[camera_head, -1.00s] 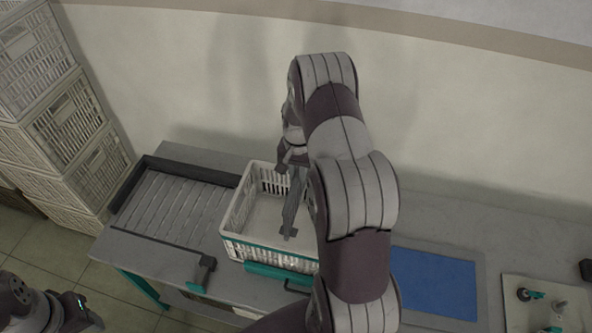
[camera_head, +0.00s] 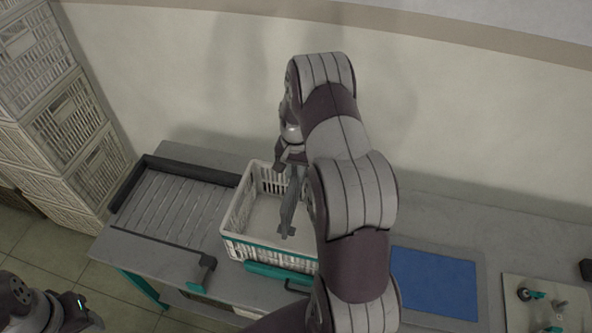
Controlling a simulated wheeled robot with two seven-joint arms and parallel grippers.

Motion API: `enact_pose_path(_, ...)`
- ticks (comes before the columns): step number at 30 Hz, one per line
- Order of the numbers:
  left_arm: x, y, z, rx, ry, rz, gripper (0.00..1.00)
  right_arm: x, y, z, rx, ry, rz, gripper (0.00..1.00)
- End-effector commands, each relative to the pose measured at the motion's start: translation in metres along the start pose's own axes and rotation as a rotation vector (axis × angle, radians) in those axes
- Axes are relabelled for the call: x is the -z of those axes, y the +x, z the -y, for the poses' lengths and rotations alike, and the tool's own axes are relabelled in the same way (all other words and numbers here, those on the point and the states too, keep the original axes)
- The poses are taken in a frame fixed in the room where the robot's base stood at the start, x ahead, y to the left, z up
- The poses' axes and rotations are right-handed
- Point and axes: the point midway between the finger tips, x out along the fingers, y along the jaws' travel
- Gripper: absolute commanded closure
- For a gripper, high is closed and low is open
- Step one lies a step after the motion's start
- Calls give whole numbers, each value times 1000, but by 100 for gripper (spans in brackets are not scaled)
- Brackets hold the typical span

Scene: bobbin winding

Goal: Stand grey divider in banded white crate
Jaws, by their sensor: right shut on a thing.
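The white crate (camera_head: 237,212) with a green band stands on the bench, its right part hidden behind my right arm. The grey divider (camera_head: 289,212) is upright and edge-on, inside the crate's outline in this view. I cannot tell whether its lower end touches the crate floor. My right gripper (camera_head: 291,167) is above the crate's back part, shut on the top of the divider; its fingers are partly hidden by my arm. Part of my left arm shows at the bottom left, but its gripper is not in view.
A slatted roller tray (camera_head: 175,207) with dark rails lies left of the crate. A blue mat (camera_head: 435,283) and a pale board with small fittings (camera_head: 545,305) lie to the right. Stacked crates (camera_head: 62,120) stand at the far left. A green bar (camera_head: 268,271) is at the crate's front.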

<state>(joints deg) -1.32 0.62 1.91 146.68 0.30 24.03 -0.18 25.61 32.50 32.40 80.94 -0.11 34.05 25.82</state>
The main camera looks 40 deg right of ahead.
Motion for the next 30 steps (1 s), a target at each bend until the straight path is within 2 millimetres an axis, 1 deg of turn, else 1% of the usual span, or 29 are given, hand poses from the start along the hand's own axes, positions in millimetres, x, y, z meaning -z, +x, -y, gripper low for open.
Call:
enact_pose_path(5, 0, 4, 0, 0, 0, 0, 57, 0, 5, 0, 0, 0, 0, 100)
enact_pose_path(21, -5, 44, 0, 0, 0, 0, 57, 0, 59, 0, 0, 0, 0, 100)
enact_pose_path(23, -6, 46, 0, 0, 0, 0, 57, 0, 61, 0, 0, 0, -1, 100)
enact_pose_path(30, -5, 44, 0, 0, 0, 0, 57, 0, 60, 0, 1, 0, -1, 100)
